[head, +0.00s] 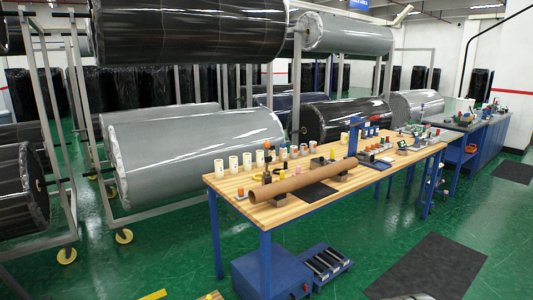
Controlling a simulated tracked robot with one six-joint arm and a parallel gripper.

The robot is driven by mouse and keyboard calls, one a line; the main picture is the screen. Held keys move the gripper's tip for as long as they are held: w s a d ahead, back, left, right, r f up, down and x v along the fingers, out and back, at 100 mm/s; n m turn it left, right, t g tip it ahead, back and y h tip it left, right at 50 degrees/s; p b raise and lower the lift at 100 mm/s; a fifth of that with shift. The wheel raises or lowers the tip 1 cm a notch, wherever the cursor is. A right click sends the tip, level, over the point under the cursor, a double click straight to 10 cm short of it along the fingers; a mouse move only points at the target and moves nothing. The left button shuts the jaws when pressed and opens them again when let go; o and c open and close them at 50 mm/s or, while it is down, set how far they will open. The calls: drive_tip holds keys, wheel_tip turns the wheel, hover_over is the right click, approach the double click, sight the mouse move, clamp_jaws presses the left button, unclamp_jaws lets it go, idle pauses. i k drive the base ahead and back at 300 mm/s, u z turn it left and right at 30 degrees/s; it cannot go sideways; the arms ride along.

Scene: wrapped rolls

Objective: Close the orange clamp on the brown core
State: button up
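The brown core (300,182) is a long tube lying along the wooden workbench (226,185), raised on small dark supports. Its near end faces left and its far end points to the back right. A small orange item (241,194) sits by the near end of the core, at the bench's left side. It is too small to tell whether it is the orange clamp, or whether it is open or closed. A small dark and orange item (267,178) stands close to the core's near part. My gripper is not in view.
White cups or short rolls (233,164) line the bench's back edge. A dark mat (314,194) lies before the core. A blue post (353,140) and small items fill the right side. Racks with large wrapped rolls (195,155) stand behind.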

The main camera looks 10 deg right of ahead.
sight(266, 144)
drive_tip(key=z, duration=1.05)
drive_tip(key=i, duration=2.7)
drive_tip(key=u, duration=0.4)
